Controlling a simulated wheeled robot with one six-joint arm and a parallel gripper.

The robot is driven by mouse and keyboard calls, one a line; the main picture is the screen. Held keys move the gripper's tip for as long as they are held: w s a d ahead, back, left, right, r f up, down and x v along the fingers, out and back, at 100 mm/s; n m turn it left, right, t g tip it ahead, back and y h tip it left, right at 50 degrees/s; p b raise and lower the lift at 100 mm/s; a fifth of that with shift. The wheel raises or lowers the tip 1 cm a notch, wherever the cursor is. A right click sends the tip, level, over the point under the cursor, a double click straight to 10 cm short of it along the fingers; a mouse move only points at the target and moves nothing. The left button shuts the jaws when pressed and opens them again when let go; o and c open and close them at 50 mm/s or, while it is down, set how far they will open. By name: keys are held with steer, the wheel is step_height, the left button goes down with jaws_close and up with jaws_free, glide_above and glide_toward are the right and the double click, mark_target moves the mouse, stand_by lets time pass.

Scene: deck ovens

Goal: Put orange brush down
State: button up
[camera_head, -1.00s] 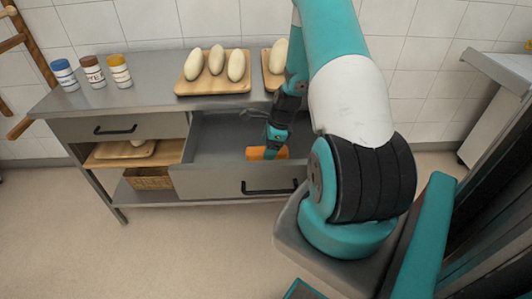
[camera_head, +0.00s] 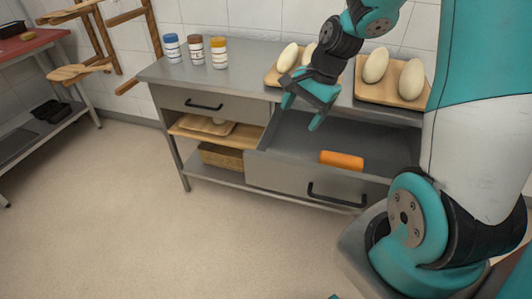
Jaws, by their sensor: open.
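The orange brush (camera_head: 342,160) lies on the floor of the open right-hand drawer (camera_head: 312,186), close to the drawer's front panel. My gripper (camera_head: 301,113) is above the left part of the same drawer, to the left of the brush and apart from it. Its teal fingers are spread open and hold nothing. The brush is in plain view; only its orange upper side shows.
Jars (camera_head: 196,50) stand on the counter's left end. Boards with dough loaves (camera_head: 385,92) are on the counter behind my gripper. Below are a shelf board (camera_head: 232,138) and a wicker basket (camera_head: 225,158). The floor (camera_head: 150,230) in front is clear.

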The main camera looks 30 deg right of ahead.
steer(key=s+a+r+n, duration=0.4)
steer(key=s+a+n, duration=0.1)
steer(key=a+n, duration=0.2)
steer(key=s+a+r+n+g, duration=0.1)
steer(key=s+a+r+n, duration=0.2)
steer(key=s+a+n, duration=0.3)
steer(key=s+a+r+n+g+y+p, duration=0.1)
steer(key=s+a+r+n, duration=0.3)
steer(key=s+a+n, duration=0.2)
steer(key=shift+s+a+r+n, duration=0.15)
steer(key=shift+a+r+n, duration=0.15)
steer(key=shift+a+n, duration=0.95)
steer(key=shift+o, duration=0.3)
